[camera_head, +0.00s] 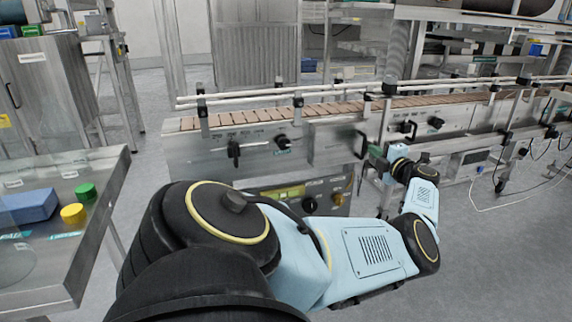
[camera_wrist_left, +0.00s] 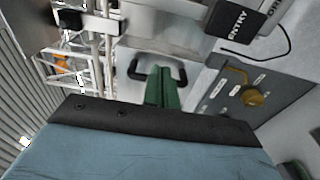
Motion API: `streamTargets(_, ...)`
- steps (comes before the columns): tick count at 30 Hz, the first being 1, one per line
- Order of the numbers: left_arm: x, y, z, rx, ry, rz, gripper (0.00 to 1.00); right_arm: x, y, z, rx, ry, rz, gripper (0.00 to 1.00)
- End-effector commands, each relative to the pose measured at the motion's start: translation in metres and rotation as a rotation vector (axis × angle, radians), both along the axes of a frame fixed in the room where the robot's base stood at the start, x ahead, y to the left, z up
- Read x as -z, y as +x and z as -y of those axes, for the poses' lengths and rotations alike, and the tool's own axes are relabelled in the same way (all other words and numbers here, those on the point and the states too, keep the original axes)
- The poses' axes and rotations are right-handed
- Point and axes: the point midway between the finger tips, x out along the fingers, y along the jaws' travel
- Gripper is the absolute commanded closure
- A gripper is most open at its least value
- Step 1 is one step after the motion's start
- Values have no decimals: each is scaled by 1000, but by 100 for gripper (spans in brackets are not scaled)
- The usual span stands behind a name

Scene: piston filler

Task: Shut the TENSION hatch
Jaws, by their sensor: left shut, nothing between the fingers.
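A grey hatch panel (camera_head: 335,141) with a black handle (camera_head: 362,145) at its right end sits on the side of the conveyor. I cannot read its label or tell how far it stands open. My left arm reaches across from below. My left gripper (camera_head: 378,158) has green fingers and is at the handle end of the panel. In the left wrist view the shut, empty fingers (camera_wrist_left: 162,88) point at the panel (camera_wrist_left: 150,50) and overlap the middle of its black handle (camera_wrist_left: 133,70). I cannot tell whether they touch it. My right gripper is not in view.
The conveyor (camera_head: 240,115) with its rails runs across the back. A control box with knobs (camera_head: 310,203) sits below the panel, partly behind my arm. A metal table (camera_head: 110,180) with a blue block (camera_head: 28,206) and green and yellow pieces stands at left. Floor is clear at lower right.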

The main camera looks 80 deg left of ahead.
Motion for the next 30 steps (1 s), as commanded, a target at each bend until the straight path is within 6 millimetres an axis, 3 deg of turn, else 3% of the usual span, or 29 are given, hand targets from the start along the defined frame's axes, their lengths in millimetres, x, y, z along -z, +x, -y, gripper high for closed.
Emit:
streamTargets(26, 0, -1, -5, -1, 0, 0, 100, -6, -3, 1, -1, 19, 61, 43)
streamTargets(30, -1, 0, -2, 1, 0, -1, 100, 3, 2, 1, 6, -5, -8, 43)
